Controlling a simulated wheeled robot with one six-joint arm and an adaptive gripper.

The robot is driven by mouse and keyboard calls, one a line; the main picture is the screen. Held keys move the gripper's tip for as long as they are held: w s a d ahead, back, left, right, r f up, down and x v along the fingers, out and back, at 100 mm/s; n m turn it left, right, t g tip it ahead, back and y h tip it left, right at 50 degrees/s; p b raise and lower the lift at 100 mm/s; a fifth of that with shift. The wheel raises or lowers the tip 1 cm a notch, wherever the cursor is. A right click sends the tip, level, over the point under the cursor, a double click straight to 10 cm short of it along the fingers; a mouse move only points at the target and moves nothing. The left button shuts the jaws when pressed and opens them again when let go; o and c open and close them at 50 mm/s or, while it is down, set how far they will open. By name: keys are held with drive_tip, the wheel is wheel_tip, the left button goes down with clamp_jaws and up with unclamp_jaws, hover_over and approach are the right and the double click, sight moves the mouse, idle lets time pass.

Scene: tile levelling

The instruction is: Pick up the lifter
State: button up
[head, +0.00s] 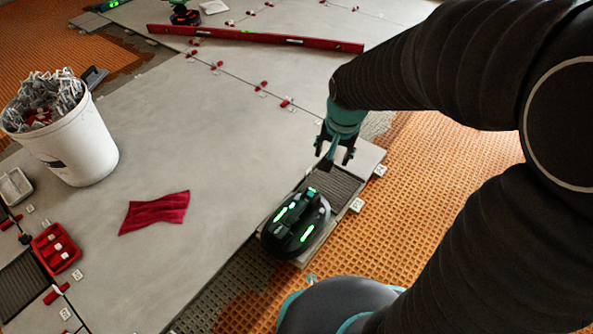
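The lifter (296,224) is, as far as I can tell, the black rounded device with a bar on top and glowing green strips. It sits on a narrow grey piece at the edge of the tiled floor, right of centre in the head view. My gripper (334,160) hangs above and beyond the lifter, a little to its right in the picture. Its dark fingers point down, look apart and hold nothing that I can see. The gripper and the lifter appear separate. The lifter's underside is hidden.
A white bucket (77,143) full of grey clips stands left. A red cloth (154,213) lies on the tiles. A red tray (56,247) lies lower left. A long red level (255,37) lies at the back. Orange matting (440,178) is bare at right.

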drive_tip(key=w+a+f+m+g+p, duration=0.1)
drive_tip(key=w+a+f, duration=0.1)
drive_tip(key=f, duration=0.3)
drive_tip(key=w+a+f+m+g+p, duration=0.1)
drive_tip(key=w+a+f, duration=0.15)
drive_tip(key=f, duration=0.35)
drive_tip(key=m, duration=0.2)
hover_over(297, 209)
wheel_tip(297, 209, down, 9)
drive_tip(key=shift+g, duration=0.3)
drive_tip(key=f, duration=0.8)
drive_tip(key=shift+s+d+f+b, duration=0.15)
drive_tip(key=shift+s+f+b, duration=0.1)
drive_tip(key=shift+b, duration=0.15)
drive_tip(key=shift+w+f+b, duration=0.15)
drive_tip(key=shift+f+b, duration=0.25)
drive_tip(key=shift+f, duration=2.45)
drive_tip(key=shift+f+b, duration=0.25)
drive_tip(key=shift+b, duration=0.1)
clamp_jaws()
